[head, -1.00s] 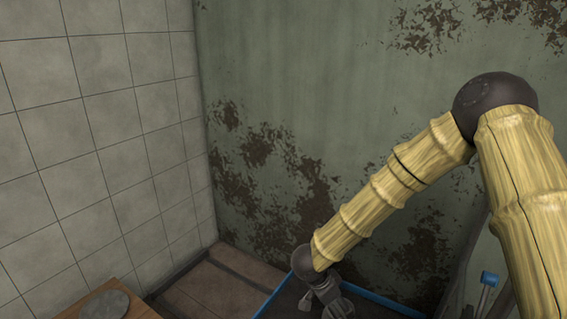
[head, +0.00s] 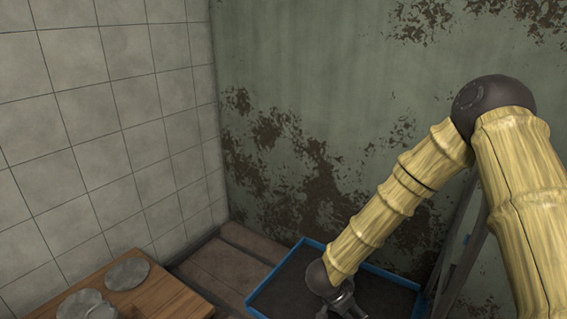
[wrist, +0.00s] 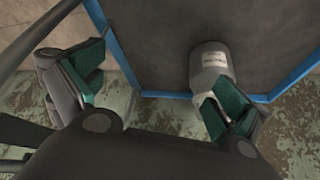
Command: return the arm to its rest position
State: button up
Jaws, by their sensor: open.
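My bamboo-patterned arm reaches down from the right in the head view. My gripper (head: 342,304) is at the bottom of that view, over the blue-rimmed dark tray, and its fingertips are partly cut off. In the wrist view my gripper (wrist: 155,95) is open, with green finger pads spread wide apart and nothing between them. A grey-white container with a small label (wrist: 211,65) lies or stands in the tray beside the right finger, which partly covers it. I cannot tell whether they touch.
The tray's blue rim (head: 272,284) runs around its dark floor. A wooden table (head: 160,297) at lower left bears a round grey disc (head: 127,274) and another grey object (head: 87,305). A tiled wall is at left and a peeling green wall behind. Air above the tray is clear.

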jog(key=s+d+f+n+y, duration=0.1)
jog(key=s+d+f+n, duration=0.1)
jog(key=s+f+n, duration=0.4)
jog(key=s+d+f+n+y, duration=0.1)
jog(key=s+d+f, duration=0.1)
jog(key=s+f, duration=0.65)
jog(key=s+f+n+g+y, duration=0.1)
jog(key=s+n+g+y, duration=0.25)
jog(key=s, duration=1.65)
notch_tip(320, 180, up, 27)
jog(key=p, duration=2.7)
jog(key=shift+w+d+n+t+h, duration=0.25)
jog(key=shift+d+n+t+h, duration=0.1)
jog(key=shift+h, duration=0.1)
jog(key=shift+r, duration=0.1)
